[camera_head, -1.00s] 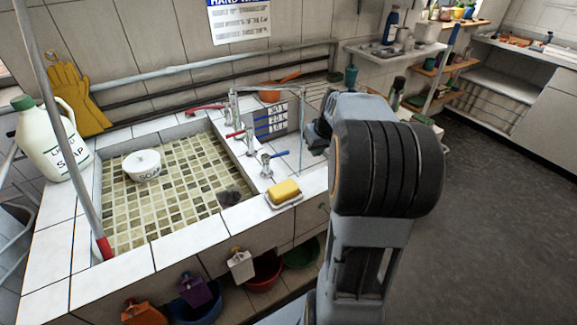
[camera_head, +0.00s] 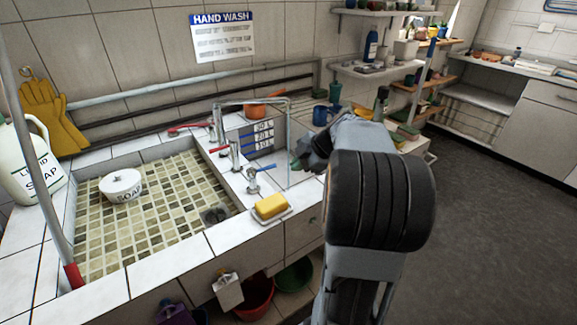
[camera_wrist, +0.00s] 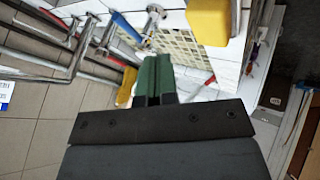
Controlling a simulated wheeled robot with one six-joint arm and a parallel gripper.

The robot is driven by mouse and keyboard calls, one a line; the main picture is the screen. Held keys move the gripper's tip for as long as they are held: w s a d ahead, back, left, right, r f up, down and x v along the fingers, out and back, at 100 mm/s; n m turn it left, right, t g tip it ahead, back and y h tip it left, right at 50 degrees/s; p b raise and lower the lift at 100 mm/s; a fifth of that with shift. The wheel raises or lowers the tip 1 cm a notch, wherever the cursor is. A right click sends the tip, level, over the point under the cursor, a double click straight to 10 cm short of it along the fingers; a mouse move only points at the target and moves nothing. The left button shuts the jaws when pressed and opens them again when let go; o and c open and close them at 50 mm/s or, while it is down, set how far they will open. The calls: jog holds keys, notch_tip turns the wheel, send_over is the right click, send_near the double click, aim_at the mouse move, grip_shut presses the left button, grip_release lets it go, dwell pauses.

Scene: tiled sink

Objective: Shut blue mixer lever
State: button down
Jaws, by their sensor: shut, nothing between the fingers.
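The blue mixer lever (camera_head: 266,167) sits on a chrome tap (camera_head: 252,183) at the sink's right rim, behind the yellow soap. It points to the right, towards my gripper. In the wrist view the blue lever (camera_wrist: 127,28) shows at the upper left, beside its chrome tap (camera_wrist: 155,16). My gripper (camera_head: 296,163) is to the right of the lever and apart from it in the head view. Its green fingers (camera_wrist: 154,80) are shut together with nothing between them. My arm hides part of the counter behind it.
A chrome tap with a red lever (camera_head: 219,149) stands further back. A yellow soap bar (camera_head: 271,205) lies on a dish at the front rim. A small sign with blue bars (camera_head: 262,137) and an orange pan (camera_head: 263,110) are behind. The tiled basin (camera_head: 150,215) is left.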

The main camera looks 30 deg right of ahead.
aim_at(262, 169)
jog(key=x, duration=0.9)
jog(key=shift+w+a, duration=0.1)
jog(key=shift+w+r+p, duration=0.25)
jog(key=shift+w+p, duration=0.15)
jog(key=shift+w, duration=0.5)
jog(key=shift+w+r+p, duration=0.2)
jog(key=shift+w+p, duration=0.2)
jog(key=shift+w, duration=0.5)
